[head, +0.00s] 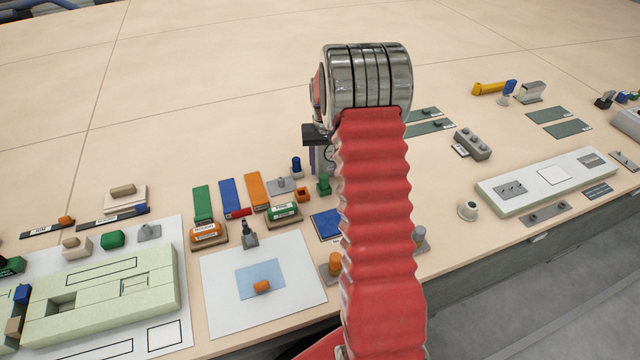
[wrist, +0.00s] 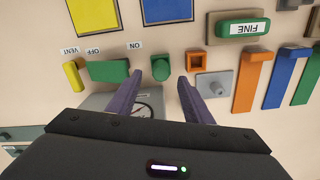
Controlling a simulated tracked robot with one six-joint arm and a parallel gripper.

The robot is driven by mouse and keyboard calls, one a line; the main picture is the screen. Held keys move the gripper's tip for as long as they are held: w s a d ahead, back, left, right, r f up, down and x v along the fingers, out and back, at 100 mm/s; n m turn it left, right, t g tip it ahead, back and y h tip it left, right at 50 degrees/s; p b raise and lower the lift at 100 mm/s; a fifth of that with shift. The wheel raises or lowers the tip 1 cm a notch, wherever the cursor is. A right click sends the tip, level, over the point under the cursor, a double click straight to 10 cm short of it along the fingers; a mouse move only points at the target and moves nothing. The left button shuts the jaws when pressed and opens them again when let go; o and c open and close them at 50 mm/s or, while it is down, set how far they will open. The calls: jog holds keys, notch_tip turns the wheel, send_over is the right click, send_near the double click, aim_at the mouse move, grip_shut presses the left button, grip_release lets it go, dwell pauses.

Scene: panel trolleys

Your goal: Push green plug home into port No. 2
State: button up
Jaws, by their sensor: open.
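A small green piece with a rounded end (wrist: 160,68), which may be the green plug, stands below the ON label in the wrist view. It also shows as a green piece (head: 323,185) beside my arm in the head view. My gripper (wrist: 160,78) is open and empty, its two purple fingers pointing toward this piece, one on either side of it in the picture. Whether they touch it I cannot tell. In the head view my gripper (head: 315,160) is partly hidden behind my red arm. I can read no port number in either view.
An orange square socket (wrist: 196,62) and a grey plate with a stud (wrist: 215,85) sit close by the right finger. A green block (wrist: 108,70) is left of the left finger. The back of the table is clear.

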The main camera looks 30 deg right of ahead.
aim_at(323, 176)
jog(key=shift+w+a+f, duration=0.1)
jog(key=shift+w+f, duration=0.05)
jog(key=shift+f, duration=2.45)
jog(key=shift+c, duration=0.3)
jog(key=shift+a, duration=0.1)
jog(key=c, duration=1.1)
jog(key=shift+r, duration=0.15)
notch_tip(323, 176, up, 10)
jog(key=shift+f, duration=0.1)
